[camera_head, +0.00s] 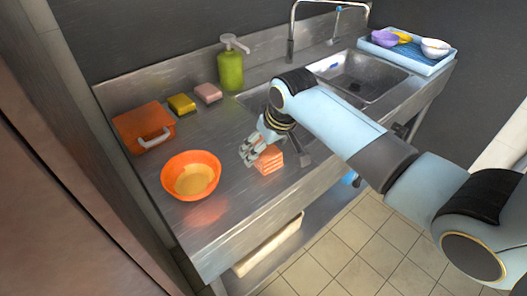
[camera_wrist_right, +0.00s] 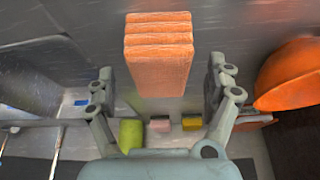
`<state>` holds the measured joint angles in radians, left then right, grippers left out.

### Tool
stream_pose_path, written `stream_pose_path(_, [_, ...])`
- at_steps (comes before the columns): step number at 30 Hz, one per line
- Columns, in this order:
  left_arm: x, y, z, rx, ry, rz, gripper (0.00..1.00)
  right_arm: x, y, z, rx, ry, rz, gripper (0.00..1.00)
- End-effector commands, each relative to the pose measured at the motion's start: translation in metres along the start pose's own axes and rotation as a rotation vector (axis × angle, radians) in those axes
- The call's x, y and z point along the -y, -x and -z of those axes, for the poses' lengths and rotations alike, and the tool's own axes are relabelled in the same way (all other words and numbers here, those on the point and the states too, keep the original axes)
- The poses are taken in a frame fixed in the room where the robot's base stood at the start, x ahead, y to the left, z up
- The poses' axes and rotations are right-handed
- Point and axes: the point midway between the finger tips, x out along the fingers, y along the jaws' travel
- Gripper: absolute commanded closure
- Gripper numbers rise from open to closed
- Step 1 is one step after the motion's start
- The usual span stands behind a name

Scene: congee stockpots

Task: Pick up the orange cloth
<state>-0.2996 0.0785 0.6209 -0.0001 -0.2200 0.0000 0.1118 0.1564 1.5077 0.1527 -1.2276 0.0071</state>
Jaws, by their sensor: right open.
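The orange cloth (camera_head: 270,161) is a folded, layered stack on the steel counter (camera_head: 228,222), near its front edge. In the wrist view the cloth (camera_wrist_right: 158,60) shows upper middle, in the gap between my fingers. My right gripper (camera_head: 256,150) is at the cloth, partly covering it in the head view. In the wrist view my right gripper (camera_wrist_right: 161,78) is open, one finger on each side of the cloth, with a visible gap on both sides. I cannot tell its exact height above the counter. My left gripper is in neither view.
An orange bowl (camera_head: 190,176) stands left of the cloth. An orange box (camera_head: 143,124), yellow sponge (camera_head: 181,104), pink sponge (camera_head: 208,93) and green soap bottle (camera_head: 230,70) line the back. The sink (camera_head: 360,75) and a blue tray (camera_head: 430,64) of bowls are farther right.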

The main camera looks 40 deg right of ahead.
Motion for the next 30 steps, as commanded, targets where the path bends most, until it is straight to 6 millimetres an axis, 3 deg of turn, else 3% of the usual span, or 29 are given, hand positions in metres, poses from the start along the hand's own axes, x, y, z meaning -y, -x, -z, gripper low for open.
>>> stream_pose_path(5, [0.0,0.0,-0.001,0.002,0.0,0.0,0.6,0.001,-0.02,0.0,0.001,0.0,0.001,0.13])
stream_pose_path(12, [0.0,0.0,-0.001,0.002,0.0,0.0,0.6,0.001,-0.022,0.0,-0.001,0.001,0.001,0.13])
stream_pose_path(26, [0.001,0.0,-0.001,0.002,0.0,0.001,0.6,0.0,-0.022,0.0,-0.001,0.001,0.0,0.72])
stream_pose_path(30, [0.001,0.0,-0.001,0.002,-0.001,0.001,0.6,0.0,-0.022,0.0,-0.001,0.001,0.0,0.74])
